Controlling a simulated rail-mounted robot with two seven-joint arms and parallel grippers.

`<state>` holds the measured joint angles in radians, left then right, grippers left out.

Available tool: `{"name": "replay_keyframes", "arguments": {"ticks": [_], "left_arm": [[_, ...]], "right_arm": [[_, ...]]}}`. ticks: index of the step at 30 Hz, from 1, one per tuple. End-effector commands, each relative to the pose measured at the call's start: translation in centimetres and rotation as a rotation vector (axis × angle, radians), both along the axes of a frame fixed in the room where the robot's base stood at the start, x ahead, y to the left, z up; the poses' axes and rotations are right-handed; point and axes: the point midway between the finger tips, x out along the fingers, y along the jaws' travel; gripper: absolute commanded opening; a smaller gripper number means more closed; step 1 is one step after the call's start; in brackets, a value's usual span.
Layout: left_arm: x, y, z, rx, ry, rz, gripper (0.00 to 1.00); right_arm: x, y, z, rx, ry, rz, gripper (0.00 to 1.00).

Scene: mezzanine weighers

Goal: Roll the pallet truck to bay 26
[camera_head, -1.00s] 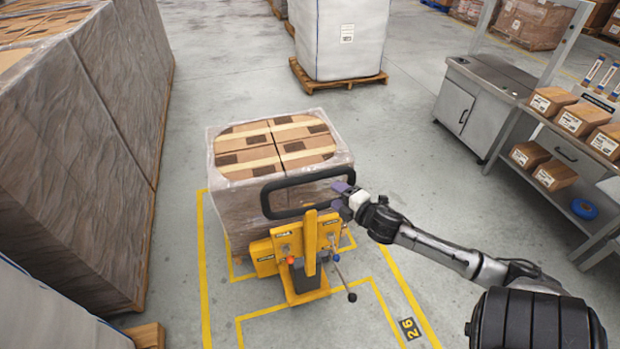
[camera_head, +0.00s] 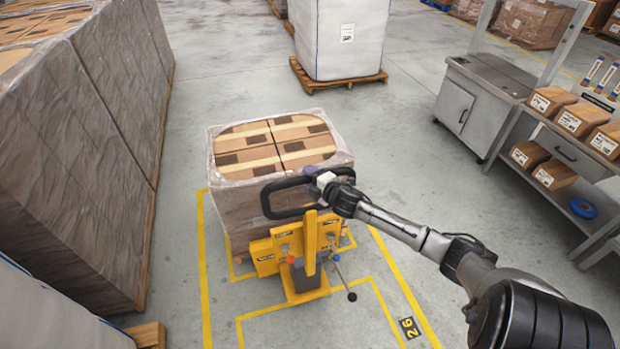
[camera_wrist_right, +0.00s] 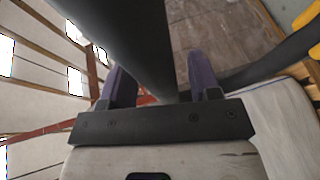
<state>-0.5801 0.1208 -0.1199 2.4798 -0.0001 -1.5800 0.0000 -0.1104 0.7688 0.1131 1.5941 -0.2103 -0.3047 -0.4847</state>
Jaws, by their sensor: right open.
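The yellow pallet truck (camera_head: 300,268) carries a wrapped stack of brown cartons (camera_head: 278,165). It stands over the yellow floor lines, with the number 26 marker (camera_head: 410,328) painted at lower right. Its black loop handle (camera_head: 268,198) rises at the near side of the load. My right gripper (camera_head: 314,181) is at the upper right part of this handle. In the right wrist view, the purple fingers of my right gripper (camera_wrist_right: 158,68) are apart, with a thick dark bar (camera_wrist_right: 140,45) running between them. Contact cannot be told. My left gripper is not in view.
A tall wrapped stack (camera_head: 85,150) lines the left side. A white bulk bag (camera_head: 338,40) stands on a wooden pallet (camera_head: 340,83) behind the load. A workbench (camera_head: 490,90) with small cartons is at right. The floor between is clear.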

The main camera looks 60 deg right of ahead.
Motion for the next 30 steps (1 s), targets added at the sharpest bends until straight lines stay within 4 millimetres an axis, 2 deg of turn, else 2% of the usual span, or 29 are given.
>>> {"name": "replay_keyframes", "arguments": {"ticks": [12,30], "left_arm": [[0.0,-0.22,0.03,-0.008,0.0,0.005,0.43],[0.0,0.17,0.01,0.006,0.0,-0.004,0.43]], "right_arm": [[0.31,-0.11,-0.07,0.0,0.001,0.0,0.57],[0.29,-0.11,-0.08,0.0,0.001,0.0,0.0]]}}
